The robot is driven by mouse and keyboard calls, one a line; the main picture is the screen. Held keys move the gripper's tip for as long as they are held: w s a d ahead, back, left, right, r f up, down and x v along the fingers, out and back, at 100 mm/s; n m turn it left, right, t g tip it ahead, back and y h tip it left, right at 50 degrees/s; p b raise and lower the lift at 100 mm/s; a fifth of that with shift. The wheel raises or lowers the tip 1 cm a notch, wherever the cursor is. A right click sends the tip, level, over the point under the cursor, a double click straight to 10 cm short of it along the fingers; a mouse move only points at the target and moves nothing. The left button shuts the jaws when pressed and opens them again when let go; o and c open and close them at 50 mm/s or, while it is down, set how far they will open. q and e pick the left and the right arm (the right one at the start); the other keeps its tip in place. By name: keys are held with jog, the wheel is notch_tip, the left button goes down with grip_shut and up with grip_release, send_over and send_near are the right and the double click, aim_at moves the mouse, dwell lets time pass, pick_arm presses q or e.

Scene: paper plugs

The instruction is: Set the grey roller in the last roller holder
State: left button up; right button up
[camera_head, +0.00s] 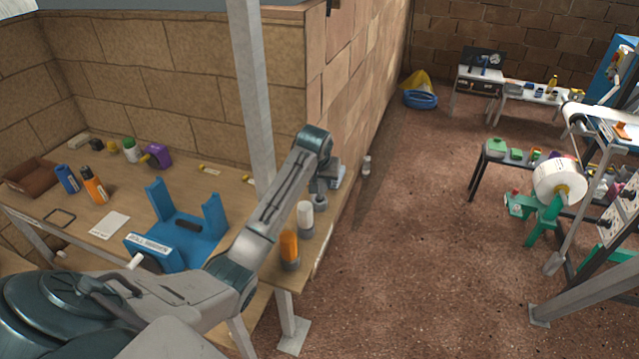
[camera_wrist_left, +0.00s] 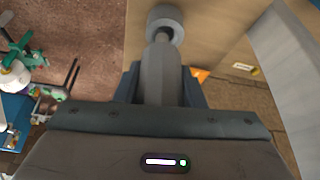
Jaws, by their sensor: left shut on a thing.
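My left gripper (camera_head: 319,184) reaches over the right edge of the workbench, pointing down. In the left wrist view the gripper (camera_wrist_left: 160,92) is shut on the grey roller (camera_wrist_left: 160,72), whose thick body lies between the fingers. A thinner neck leads to a round grey end piece (camera_wrist_left: 166,22); I cannot tell whether this is part of the roller or the holder. An orange roller (camera_head: 289,246) and a white roller (camera_head: 305,216) stand upright in dark cup holders along the same edge. A grey cup shape (camera_head: 320,200) shows below my gripper, partly hidden. My right gripper is out of view.
A blue stand (camera_head: 198,240) sits on the workbench (camera_head: 150,205) left of my arm. Bottles, a purple tape dispenser (camera_head: 157,156) and a brown tray (camera_head: 30,178) are farther back. A grey post (camera_head: 252,90) rises behind my arm. Open floor lies right.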

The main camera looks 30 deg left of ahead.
pick_arm(q)
jog(key=shift+w+a+p, duration=0.35)
jog(key=shift+w+a, duration=0.05)
notch_tip(320, 180, down, 3)
jog(key=shift+r+p, duration=0.2)
jog(key=shift+p, duration=0.7)
jog(key=shift+s+f, duration=0.1)
jog(key=shift+f, duration=0.4)
jog(key=shift+f, duration=0.1)
jog(key=o, duration=1.1)
